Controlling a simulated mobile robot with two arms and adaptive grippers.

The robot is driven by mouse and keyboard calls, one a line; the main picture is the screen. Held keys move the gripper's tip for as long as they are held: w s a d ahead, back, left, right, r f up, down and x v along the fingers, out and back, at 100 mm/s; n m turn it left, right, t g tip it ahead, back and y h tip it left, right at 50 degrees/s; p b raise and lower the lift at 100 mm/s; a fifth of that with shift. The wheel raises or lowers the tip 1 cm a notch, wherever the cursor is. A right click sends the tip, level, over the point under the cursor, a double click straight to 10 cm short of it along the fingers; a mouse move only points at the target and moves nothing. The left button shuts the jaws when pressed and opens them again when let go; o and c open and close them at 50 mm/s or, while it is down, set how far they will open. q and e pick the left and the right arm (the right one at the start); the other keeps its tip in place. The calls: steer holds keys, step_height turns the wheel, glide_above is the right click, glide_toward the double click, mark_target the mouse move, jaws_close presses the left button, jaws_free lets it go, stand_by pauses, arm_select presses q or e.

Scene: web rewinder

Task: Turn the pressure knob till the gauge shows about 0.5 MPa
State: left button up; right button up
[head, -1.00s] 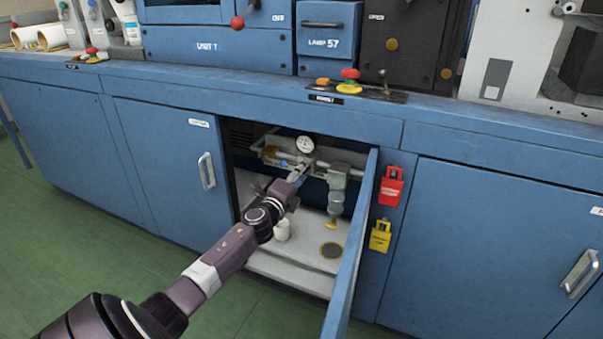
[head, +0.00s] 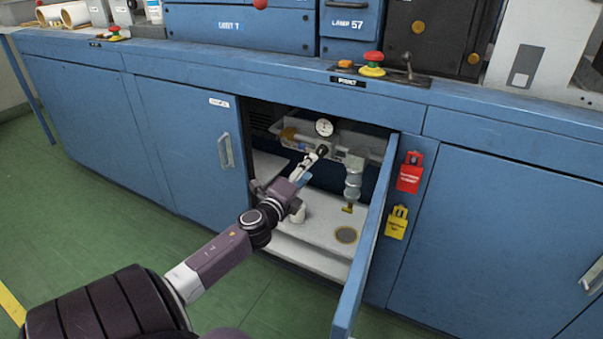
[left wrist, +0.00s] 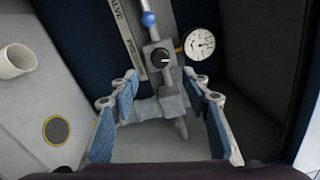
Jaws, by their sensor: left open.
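The pressure gauge (head: 324,127), round with a white face, is inside the open cabinet on the pipework. In the left wrist view the gauge (left wrist: 199,44) has a dark needle, but its reading is too small to tell. The black pressure knob (left wrist: 160,58) with a white mark sits left of the gauge on a grey body. My left gripper (left wrist: 161,78) is open, its blue-padded fingers on either side of the view below the knob, apart from it. In the head view the left gripper (head: 313,162) reaches into the cabinet just below the gauge. My right gripper is not in view.
A filter bowl (head: 353,185) hangs right of the gripper. Red (head: 410,173) and yellow (head: 396,222) tags hang beside the door.

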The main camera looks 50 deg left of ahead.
arm_select(q)
steer(key=shift+v, duration=1.85)
